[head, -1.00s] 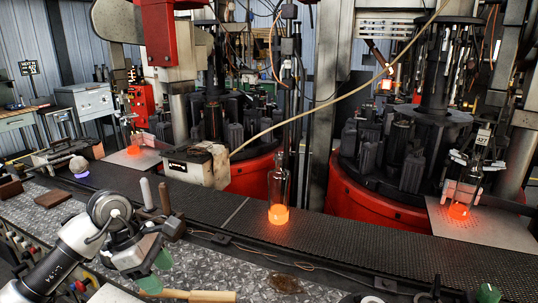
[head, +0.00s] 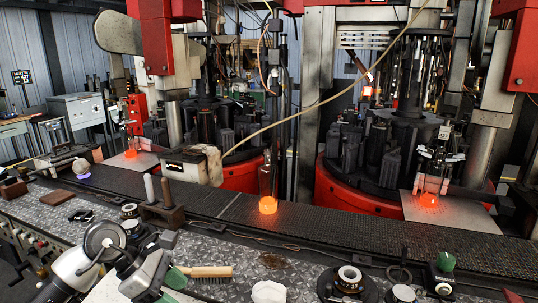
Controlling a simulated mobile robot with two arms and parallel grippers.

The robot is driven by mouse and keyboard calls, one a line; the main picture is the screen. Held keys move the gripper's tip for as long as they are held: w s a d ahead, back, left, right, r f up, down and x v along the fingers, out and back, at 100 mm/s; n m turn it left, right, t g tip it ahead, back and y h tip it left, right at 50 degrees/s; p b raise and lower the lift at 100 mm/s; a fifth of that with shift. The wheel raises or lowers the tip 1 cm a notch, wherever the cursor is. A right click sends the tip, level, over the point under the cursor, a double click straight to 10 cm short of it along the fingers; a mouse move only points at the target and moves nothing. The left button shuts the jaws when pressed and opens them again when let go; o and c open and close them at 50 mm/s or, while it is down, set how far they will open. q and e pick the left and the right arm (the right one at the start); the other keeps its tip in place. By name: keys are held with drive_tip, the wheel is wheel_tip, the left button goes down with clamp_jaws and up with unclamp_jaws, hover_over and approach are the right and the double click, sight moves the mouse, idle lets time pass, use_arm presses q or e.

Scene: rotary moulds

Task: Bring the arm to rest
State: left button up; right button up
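My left arm comes in from the lower left of the head view. Its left gripper (head: 171,288) hangs low over the front bench, with two green finger pads that look apart and nothing seen between them. The lower part of the gripper is close to the bottom edge of the picture. The pads appear close to the left end of a wooden brush (head: 207,271); I cannot tell whether they touch it. My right gripper is not in view.
A glass bottle with a glowing base (head: 268,205) stands on the dark conveyor (head: 330,220). Red rotary machines (head: 355,198) stand behind. The metal bench (head: 215,248) holds a wooden block with pegs (head: 162,215), dark ring-shaped parts (head: 349,278) and a green-topped item (head: 445,262).

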use_arm(q)
drive_tip(key=s+d+r+n+t+h, duration=0.4)
drive_tip(key=d+r+n+t+h, duration=0.3)
drive_tip(key=d+n+h, duration=0.4)
drive_tip(key=a+f+n+t+y, duration=0.55)
drive_tip(key=n+y, duration=0.35)
drive_tip(key=n, duration=0.6)
drive_tip(key=a+f+n+t+y, duration=0.45)
drive_tip(key=a+n+y, duration=0.35)
drive_tip(key=n, duration=0.8)
drive_tip(key=s+f+n+g+y, duration=0.1)
drive_tip(key=s+f+n+g, duration=0.4)
drive_tip(key=s+f+g, duration=0.45)
drive_tip(key=s+f+n+g, duration=0.4)
drive_tip(key=s+f+g, duration=0.15)
drive_tip(key=s, duration=0.75)
drive_tip(key=s+a+f+x, duration=0.1)
drive_tip(key=s+x, duration=0.2)
drive_tip(key=x, duration=0.9)
drive_tip(key=s+x, duration=0.2)
drive_tip(key=x, duration=1)
drive_tip(key=s+a+f+g, duration=0.1)
drive_tip(key=s+a+f, duration=0.1)
drive_tip(key=s+f, duration=1.5)
drive_tip(key=shift+a+f+g+y, duration=0.2)
drive_tip(key=shift+f+g+y, duration=0.1)
drive_tip(key=shift+f, duration=0.5)
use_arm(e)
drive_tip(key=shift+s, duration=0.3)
